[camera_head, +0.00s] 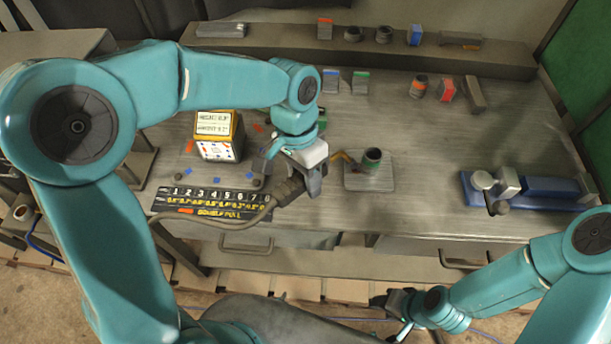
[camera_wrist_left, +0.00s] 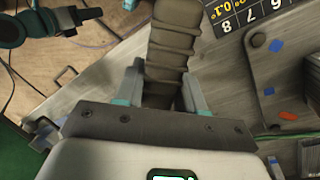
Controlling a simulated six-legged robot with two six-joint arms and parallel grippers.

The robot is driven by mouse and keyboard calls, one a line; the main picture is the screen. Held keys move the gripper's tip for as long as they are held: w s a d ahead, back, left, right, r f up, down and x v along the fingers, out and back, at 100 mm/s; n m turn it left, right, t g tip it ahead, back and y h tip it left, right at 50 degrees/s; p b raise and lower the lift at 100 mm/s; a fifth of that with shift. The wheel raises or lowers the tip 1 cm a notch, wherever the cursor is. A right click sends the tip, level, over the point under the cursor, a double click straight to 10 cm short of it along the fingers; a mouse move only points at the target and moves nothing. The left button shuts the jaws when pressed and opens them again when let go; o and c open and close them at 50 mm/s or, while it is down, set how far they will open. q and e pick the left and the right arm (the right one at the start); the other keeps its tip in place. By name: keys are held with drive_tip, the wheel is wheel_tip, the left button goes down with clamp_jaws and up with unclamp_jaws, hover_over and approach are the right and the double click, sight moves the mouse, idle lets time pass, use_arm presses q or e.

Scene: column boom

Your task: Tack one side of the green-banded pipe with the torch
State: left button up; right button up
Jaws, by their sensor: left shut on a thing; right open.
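The green-banded pipe (camera_head: 372,159) is a short dark cylinder standing upright on a small grey plate (camera_head: 357,183) on the workbench. My left gripper (camera_head: 312,180) is shut on the torch (camera_head: 288,190), and its ribbed grip (camera_wrist_left: 166,48) shows between the fingers in the left wrist view. The copper-coloured torch neck (camera_head: 345,157) points at the left side of the pipe, close to it. I cannot tell whether the tip touches. The left wrist view does not show the pipe. My right gripper (camera_head: 391,303) is open and empty, low in front of the bench.
A display box (camera_head: 217,135) and a numbered strip (camera_head: 213,200) lie left of the torch, whose cable trails left. A blue clamp fixture (camera_head: 545,190) is at right. Colour-banded pieces, including a red-banded pipe (camera_head: 419,87), stand at the back. The bench between plate and fixture is clear.

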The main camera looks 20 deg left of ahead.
use_arm(q)
drive_tip(key=shift+r, duration=0.1)
idle(0.5)
drive_tip(key=r+p, duration=0.2)
drive_tip(key=s+a+r+p, duration=0.1)
drive_tip(key=r+p, duration=0.1)
drive_tip(key=r, duration=0.1)
drive_tip(key=r+p, duration=0.2)
drive_tip(key=r, duration=0.1)
drive_tip(key=shift+s+a+r, duration=0.15)
drive_tip(key=shift+s+a, duration=0.1)
drive_tip(key=shift+a, duration=0.15)
idle(0.9)
drive_tip(key=shift+s, duration=0.15)
